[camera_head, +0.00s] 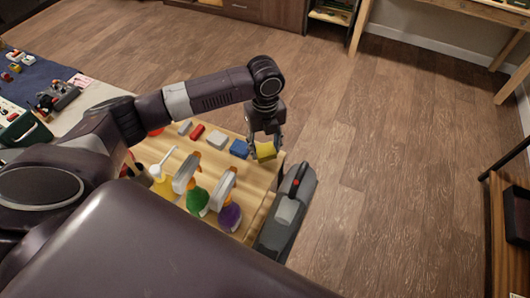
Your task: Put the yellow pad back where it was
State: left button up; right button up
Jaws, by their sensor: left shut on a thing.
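The yellow pad (265,151) is a small block in the jaws of my left gripper (264,148), at the right end of the wooden work surface (262,178). My left gripper points down and is shut on the pad. I cannot tell whether the pad touches the surface or hangs just above it. A row of small blocks runs to its left: a blue block (239,148), a light grey block (217,140), a red block (197,131) and another grey block (185,127). My right gripper is not in view.
Spray bottles with yellow (164,186), green (197,201) and purple (230,216) bodies stand in front of the blocks. A dark grey case (284,222) stands beside the surface's right end. A green toolbox (25,130) is at the left. Open floor lies right.

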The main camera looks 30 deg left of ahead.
aim_at(265, 149)
pick_arm(q)
jog(key=shift+f, duration=1.55)
jog(key=shift+f, duration=0.1)
jog(key=o, duration=1.1)
notch_tip(265, 149, up, 12)
jog(key=shift+r+b, duration=0.1)
jog(key=shift+b, duration=0.4)
